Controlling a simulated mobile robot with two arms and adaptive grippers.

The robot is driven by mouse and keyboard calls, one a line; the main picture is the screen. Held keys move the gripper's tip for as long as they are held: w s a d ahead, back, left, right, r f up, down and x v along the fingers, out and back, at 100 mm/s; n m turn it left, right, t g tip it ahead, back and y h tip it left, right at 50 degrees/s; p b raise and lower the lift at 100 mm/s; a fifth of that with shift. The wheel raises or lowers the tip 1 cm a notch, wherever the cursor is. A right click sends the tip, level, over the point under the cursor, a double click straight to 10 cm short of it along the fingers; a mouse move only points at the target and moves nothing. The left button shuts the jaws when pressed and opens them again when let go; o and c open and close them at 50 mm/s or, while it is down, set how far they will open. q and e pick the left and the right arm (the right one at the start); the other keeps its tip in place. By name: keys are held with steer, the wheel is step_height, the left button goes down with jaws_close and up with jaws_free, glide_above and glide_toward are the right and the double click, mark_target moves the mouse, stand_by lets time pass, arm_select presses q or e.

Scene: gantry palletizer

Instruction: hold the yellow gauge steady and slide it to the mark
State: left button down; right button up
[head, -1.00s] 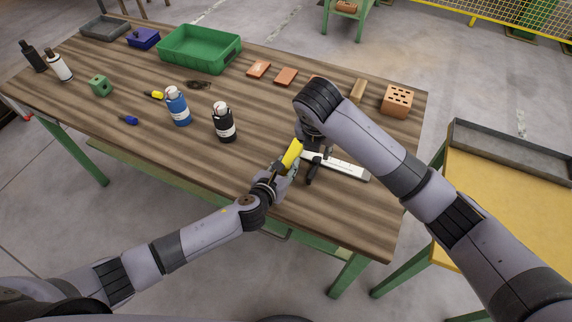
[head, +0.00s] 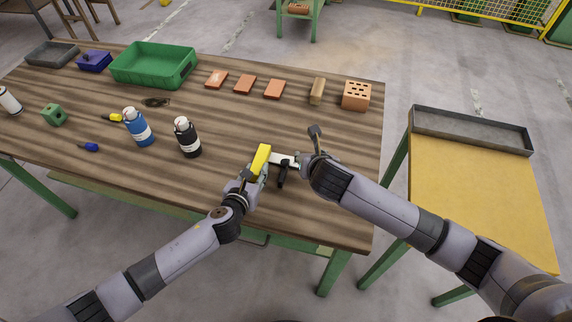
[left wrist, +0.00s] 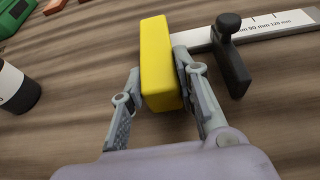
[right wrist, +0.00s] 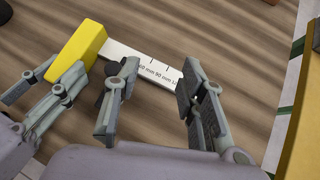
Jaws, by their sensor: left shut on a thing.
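The yellow gauge (head: 261,160) is a block at the left end of a white rule (head: 282,160) on the wooden table. My left gripper (left wrist: 160,95) is shut on the gauge (left wrist: 160,60), one finger on each side. A black handled piece (left wrist: 230,50) crosses the rule just right of the gauge. The rule's printed millimetre marks show in the left wrist view (left wrist: 272,22). My right gripper (right wrist: 158,95) is open and empty, its fingers apart over the marked part of the rule (right wrist: 155,72). In the head view, my right gripper hides the rule's right end.
A black bottle (head: 187,138) and a blue bottle (head: 138,128) stand left of the gauge. Flat red tiles (head: 245,84), a holed brick (head: 356,96) and a green bin (head: 153,65) lie along the back. The table around the rule's front is clear.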

mark_target(286, 162)
steer(key=s+n+t+y, duration=0.2)
steer(key=s+n+y, duration=0.35)
steer(key=s, duration=0.35)
steer(key=shift+n+h, duration=0.25)
steer(key=x, duration=1.1)
steer(key=shift+w+a+r, duration=0.1)
steer(key=shift+w+a, duration=0.2)
steer(key=shift+a, duration=0.05)
steer(key=shift+c, duration=0.4)
jaws_close()
